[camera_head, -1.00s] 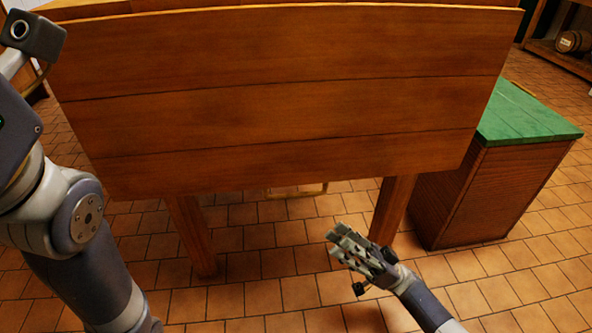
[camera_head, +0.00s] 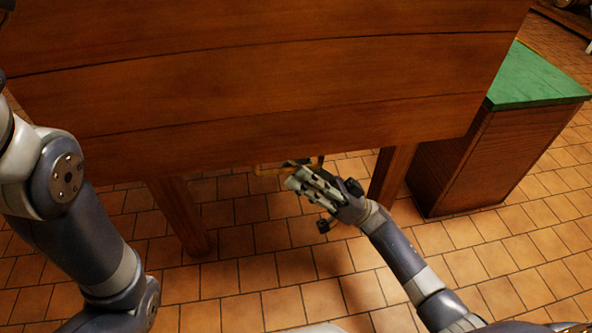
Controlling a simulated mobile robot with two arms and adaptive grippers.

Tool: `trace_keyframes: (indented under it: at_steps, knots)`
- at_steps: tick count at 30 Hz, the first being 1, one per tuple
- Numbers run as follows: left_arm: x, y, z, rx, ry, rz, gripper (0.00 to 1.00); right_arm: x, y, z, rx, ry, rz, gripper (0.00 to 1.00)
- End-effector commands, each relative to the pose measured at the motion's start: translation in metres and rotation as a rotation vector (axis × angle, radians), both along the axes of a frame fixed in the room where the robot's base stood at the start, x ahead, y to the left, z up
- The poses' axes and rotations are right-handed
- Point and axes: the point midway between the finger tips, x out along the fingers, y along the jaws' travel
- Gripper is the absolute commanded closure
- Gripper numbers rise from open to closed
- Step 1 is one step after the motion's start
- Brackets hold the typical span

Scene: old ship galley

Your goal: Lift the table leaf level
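The table leaf (camera_head: 270,75) is a wide brown plank panel hanging down and tilted, filling the upper part of the head view. Its lower edge runs above two wooden legs (camera_head: 180,215). My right gripper (camera_head: 297,176) is just below the leaf's lower edge, near its middle, pointing up and left. I cannot tell whether it touches the leaf. Its fingers lie close together in this view, and I see nothing held between them. My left arm stands at the left side of the view; its gripper is outside the picture.
A wooden cabinet with a green top (camera_head: 535,78) stands to the right of the table. A brass-coloured bar (camera_head: 270,170) shows under the leaf behind my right gripper. The tiled floor (camera_head: 240,285) in front is clear.

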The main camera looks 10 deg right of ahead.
Motion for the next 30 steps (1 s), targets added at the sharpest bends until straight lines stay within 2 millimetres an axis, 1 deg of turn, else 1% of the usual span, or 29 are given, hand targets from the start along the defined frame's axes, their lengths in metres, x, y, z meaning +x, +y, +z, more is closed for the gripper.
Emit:
trace_keyframes:
  at_steps: [1,6,14,15,16,17,18,19,26,30]
  knots:
    - [0.0,0.0,-0.003,0.0,0.0,0.0,0.6,0.001,0.004,0.003,0.002,-0.002,0.0,0.7]
    - [0.0,0.0,-0.005,0.001,-0.001,0.0,0.6,0.002,0.011,0.011,0.001,0.0,0.0,0.7]
    - [0.0,0.0,-0.005,0.001,-0.001,0.0,0.6,0.002,0.012,0.012,0.001,0.0,0.0,0.7]
    - [0.0,0.0,-0.005,0.001,-0.001,0.0,0.6,0.002,0.012,0.012,0.001,0.0,0.0,0.75]
    - [0.0,0.0,-0.005,0.001,-0.001,0.0,0.6,0.002,0.012,0.012,0.001,0.0,0.0,0.81]
    - [0.0,0.0,-0.005,0.001,-0.001,0.0,0.6,0.002,0.012,0.012,0.001,0.0,0.0,0.88]
    - [0.0,0.0,-0.005,0.001,-0.001,0.0,0.6,0.003,0.012,0.012,0.001,0.001,-0.002,0.97]
    - [0.0,0.0,-0.005,0.001,0.0,0.0,0.6,0.003,0.012,0.012,0.001,0.002,-0.002,1.0]
    - [0.0,0.0,-0.004,0.001,0.0,0.0,0.6,0.004,0.011,0.012,0.0,0.008,-0.004,1.0]
    - [0.0,0.0,0.003,0.001,0.0,0.0,0.6,0.001,0.011,0.014,0.0,0.02,-0.003,1.0]
